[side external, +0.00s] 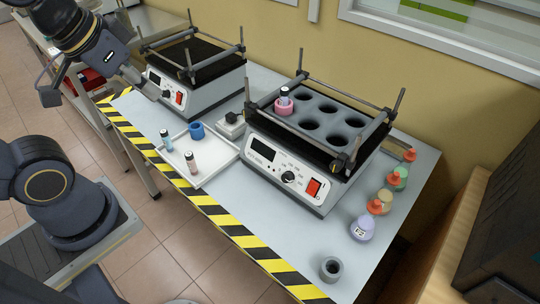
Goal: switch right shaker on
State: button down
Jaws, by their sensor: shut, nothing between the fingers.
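The right shaker (290,189) stands on the bench with a rack of round wells on top. A vial (284,93) in a pink ring sits in the back-left well. Its front panel has a dark display (263,150), a black knob (288,177) and a red rocker switch (313,188) at the right end. I cannot tell which way the switch is tipped. The left shaker (205,92) has a similar panel with a red switch (179,97). My gripper (162,97) is shut and empty, in front of the left shaker's panel, far left of the right shaker. Contact is unclear.
A white tray (214,171) with two vials and a blue ring (196,130) lies between the shakers' fronts. A small grey device (231,124) stands behind it. Several stoppered flasks (362,227) line the right side. A grey ring (331,268) sits at the front right.

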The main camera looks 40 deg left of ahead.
dwell(0.9)
jog(key=w+d+r+m+t, duration=0.1)
jog(key=w+r+t, duration=0.1)
jog(key=w, duration=0.4)
jog(key=w+d+r+t, duration=0.1)
jog(key=w+r+t, duration=0.15)
jog(key=w, duration=0.25)
jog(key=w+d+f+m+h, duration=0.3)
jog(key=w+d+f, duration=0.5)
jog(key=w+f, duration=0.1)
jog(key=s+d+f+g, duration=0.1)
jog(key=s+d+f, duration=0.1)
jog(key=f, duration=0.6)
jog(key=s+d+f+g+h, duration=0.1)
jog(key=s+d+f+g, duration=0.1)
jog(key=d+f, duration=0.3)
jog(key=s+d+f+m+g+h, duration=0.1)
jog(key=s+d+f, duration=0.1)
jog(key=f, duration=0.9)
jog(key=shift+s+d, duration=0.35)
jog(key=shift+d, duration=0.35)
jog(key=shift+g, duration=0.25)
